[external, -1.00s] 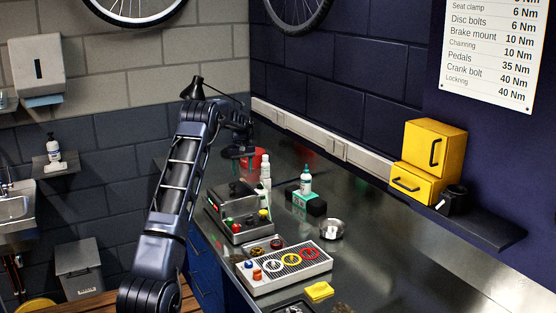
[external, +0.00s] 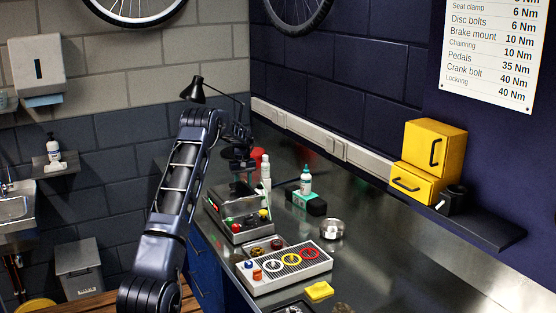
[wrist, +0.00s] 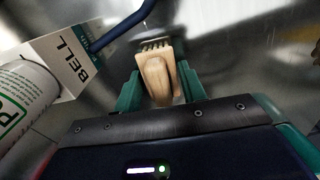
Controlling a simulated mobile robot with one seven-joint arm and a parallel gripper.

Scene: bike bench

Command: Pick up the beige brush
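The beige brush (wrist: 157,78) shows in the wrist view, its pale wooden handle toward me and its dark bristles at the far end. My gripper (wrist: 158,80) has one green finger on each side of the handle. Both fingers are close against its sides, but I cannot tell whether they grip it. In the external view my gripper (external: 238,158) is low over the far part of the bench, and the brush cannot be made out there.
A white box marked BELL (wrist: 75,62) and a white bottle (wrist: 25,95) stand close on the left in the wrist view, with a blue bar above. In the external view, a grey machine (external: 238,222), a teal-capped bottle (external: 306,181) and a lamp (external: 196,92) are on the metal bench (external: 385,262).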

